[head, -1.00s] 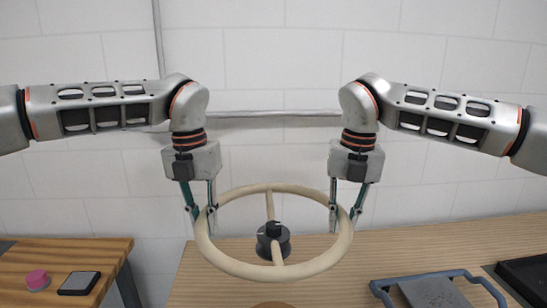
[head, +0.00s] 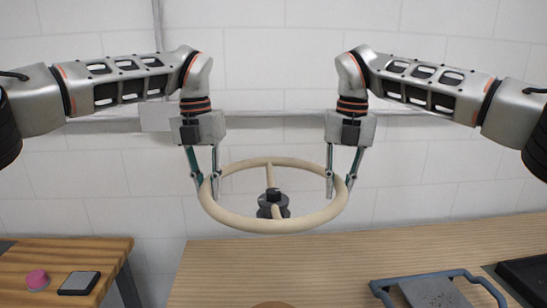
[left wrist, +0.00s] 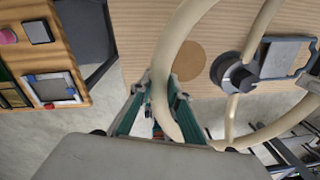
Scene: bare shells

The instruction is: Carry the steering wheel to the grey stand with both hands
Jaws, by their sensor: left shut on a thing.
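The cream steering wheel (head: 275,225) has a dark hub (head: 272,204) at its middle. It hangs roughly level in the air above the wooden table. My left gripper (head: 208,187) is shut on its left rim; the left wrist view shows the rim (left wrist: 184,42) passing between the fingers (left wrist: 161,88). My right gripper (head: 340,187) grips the right rim, one finger on each side. The hub (left wrist: 236,74) also shows in the left wrist view. I cannot make out a grey stand for certain in these views.
The wooden table (head: 220,270) carries a brown disc (head: 272,305), a blue-handled grey tray (head: 432,292) and a dark tray (head: 525,275). A side table (head: 95,255) at left holds a pink round piece (head: 37,279) and a grey-black block (head: 78,283). A white wall stands behind.

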